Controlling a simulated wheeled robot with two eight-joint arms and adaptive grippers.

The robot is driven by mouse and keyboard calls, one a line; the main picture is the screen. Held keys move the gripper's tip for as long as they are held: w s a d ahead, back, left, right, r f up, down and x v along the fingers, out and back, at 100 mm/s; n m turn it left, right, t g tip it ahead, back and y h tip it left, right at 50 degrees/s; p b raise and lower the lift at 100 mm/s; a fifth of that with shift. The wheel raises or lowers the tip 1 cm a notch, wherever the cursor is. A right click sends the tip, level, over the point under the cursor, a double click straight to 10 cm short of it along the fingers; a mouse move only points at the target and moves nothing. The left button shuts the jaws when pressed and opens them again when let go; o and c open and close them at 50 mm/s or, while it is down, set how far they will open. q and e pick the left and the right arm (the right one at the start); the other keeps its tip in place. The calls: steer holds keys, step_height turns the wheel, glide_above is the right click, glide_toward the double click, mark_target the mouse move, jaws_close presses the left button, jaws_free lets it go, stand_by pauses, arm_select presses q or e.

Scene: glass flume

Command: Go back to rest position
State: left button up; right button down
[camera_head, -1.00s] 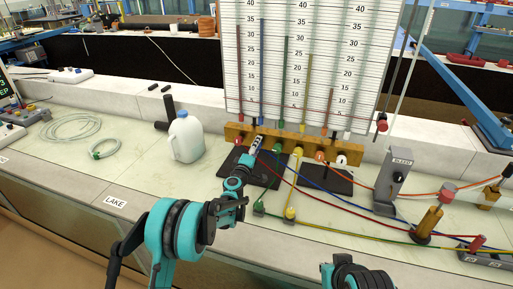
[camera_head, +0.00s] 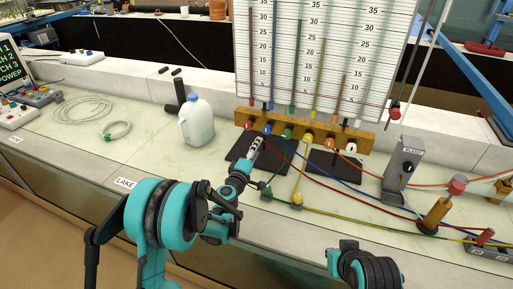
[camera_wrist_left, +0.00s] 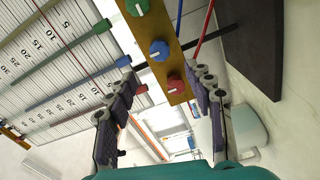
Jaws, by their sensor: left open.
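My left gripper (camera_head: 256,147) is open and empty, just in front of the brass valve bar (camera_head: 312,132) at the foot of the scale board. The blue knob (camera_head: 267,128) shows just beyond its tips, apart from them in the head view; the red knob (camera_head: 248,125) is to the left. In the left wrist view the two fingers (camera_wrist_left: 162,72) stand wide apart. The blue knob (camera_wrist_left: 159,50), red knob (camera_wrist_left: 176,85) and green knob (camera_wrist_left: 137,7) show beyond them. Of my right arm only a teal and black part shows at the bottom of the head view; its gripper is outside the picture.
A white jug (camera_head: 197,124) stands left of the valve bar. A coiled hose (camera_head: 80,110) lies farther left. Coloured tubes cross the bench to the right, near a grey post (camera_head: 402,170) and brass fitting (camera_head: 434,214). Bench left of the jug is mostly clear.

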arm_select(q)
steer(key=s+r+m+g+h, duration=0.1)
steer(key=s+r+m+g, duration=0.55)
steer(key=s, duration=0.85)
steer(key=s+a+f+m+g+y, duration=0.2)
steer(key=s+a, duration=0.5)
steer(key=s, duration=0.5)
steer(key=s+a+f+m+g+y, duration=0.1)
steer(key=s+a+f+m+y, duration=0.2)
steer(key=s+a, duration=0.4)
steer(key=s+f+y, duration=0.1)
steer(key=s, duration=0.4)
steer(key=shift+s+f+g+y, duration=0.3)
steer(key=shift+f+g, duration=0.05)
steer(key=shift+f, duration=0.05)
